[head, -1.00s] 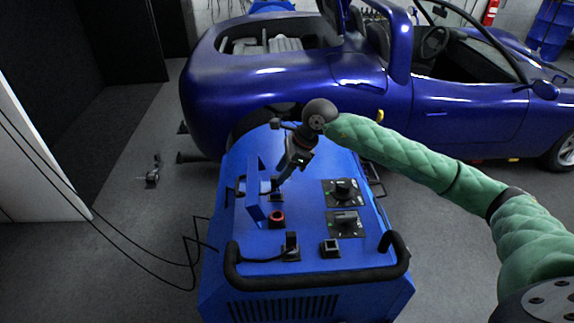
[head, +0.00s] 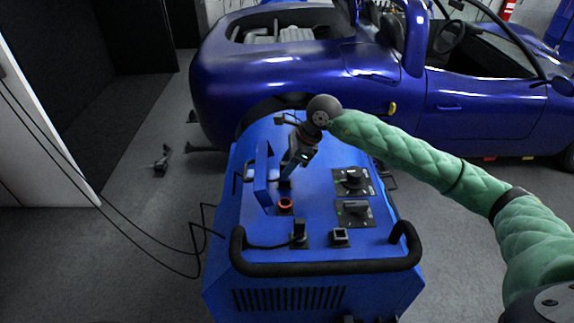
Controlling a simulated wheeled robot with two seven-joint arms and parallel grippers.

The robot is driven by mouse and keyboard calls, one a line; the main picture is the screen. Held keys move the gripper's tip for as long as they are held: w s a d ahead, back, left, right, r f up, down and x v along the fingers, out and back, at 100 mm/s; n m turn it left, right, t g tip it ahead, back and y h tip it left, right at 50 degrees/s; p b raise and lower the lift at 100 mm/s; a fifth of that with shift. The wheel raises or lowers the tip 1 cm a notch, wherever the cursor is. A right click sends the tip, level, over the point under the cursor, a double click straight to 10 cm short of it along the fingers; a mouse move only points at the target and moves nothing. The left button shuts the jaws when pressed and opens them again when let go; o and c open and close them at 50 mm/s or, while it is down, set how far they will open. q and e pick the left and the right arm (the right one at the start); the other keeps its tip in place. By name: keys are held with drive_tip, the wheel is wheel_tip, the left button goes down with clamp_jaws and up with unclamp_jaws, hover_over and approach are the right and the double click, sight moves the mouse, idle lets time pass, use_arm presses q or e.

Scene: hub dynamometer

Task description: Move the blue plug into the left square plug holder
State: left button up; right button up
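My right gripper (head: 287,178) reaches down over the blue console (head: 228,270), its fingers at the back-left holder area beside an upright blue panel (head: 263,175). Its fingertips are small and dark, so I cannot tell if they are shut on something. I cannot make out a blue plug; the gripper may hide it. At the console's front, a black plug with a cable (head: 299,229) stands in the left square holder (head: 300,242). Right of it is another square holder (head: 340,236), which looks empty. My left gripper is not in view.
A red ring button (head: 286,204) sits in front of the gripper. Two black knobs (head: 353,178) are on plates to the right. A black handle bar (head: 325,266) edges the front. A blue car (head: 300,80) stands behind. Black cables (head: 150,245) hang at left.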

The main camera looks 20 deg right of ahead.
drive_tip(key=shift+c, duration=0.2)
clamp_jaws()
drive_tip(key=shift+r, duration=0.2)
drive_tip(key=shift+r+p, duration=0.35)
drive_tip(key=shift+r, duration=1.6)
